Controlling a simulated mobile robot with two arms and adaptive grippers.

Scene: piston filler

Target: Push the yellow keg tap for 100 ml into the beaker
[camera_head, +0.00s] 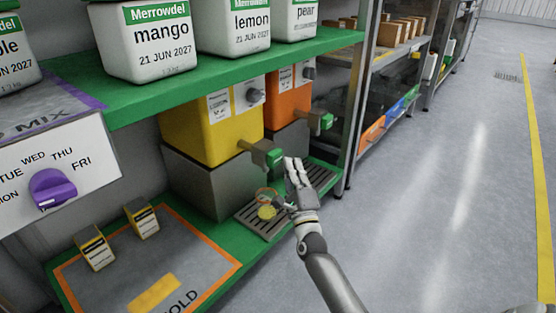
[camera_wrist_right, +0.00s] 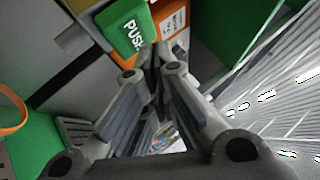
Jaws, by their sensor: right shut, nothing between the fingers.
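The yellow keg (camera_head: 212,132) stands on a grey block on the lower green shelf. Its tap (camera_head: 262,152) points right and ends in a green push face, marked PUSH in the right wrist view (camera_wrist_right: 130,35). The clear beaker (camera_head: 267,198) with an orange rim stands on the drip tray below the tap, with yellow at its bottom. Part of an orange rim shows in the right wrist view (camera_wrist_right: 16,122). My right gripper (camera_head: 294,163) is shut and empty, just right of the tap's green face. Whether it touches the face is unclear. My left gripper is out of view.
An orange keg (camera_head: 287,98) with its own green tap (camera_head: 326,121) stands behind. The slatted drip tray (camera_head: 248,222) lies under the beaker. An upper green shelf (camera_head: 225,72) with white tubs hangs above. The floor at right (camera_head: 440,200) is clear.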

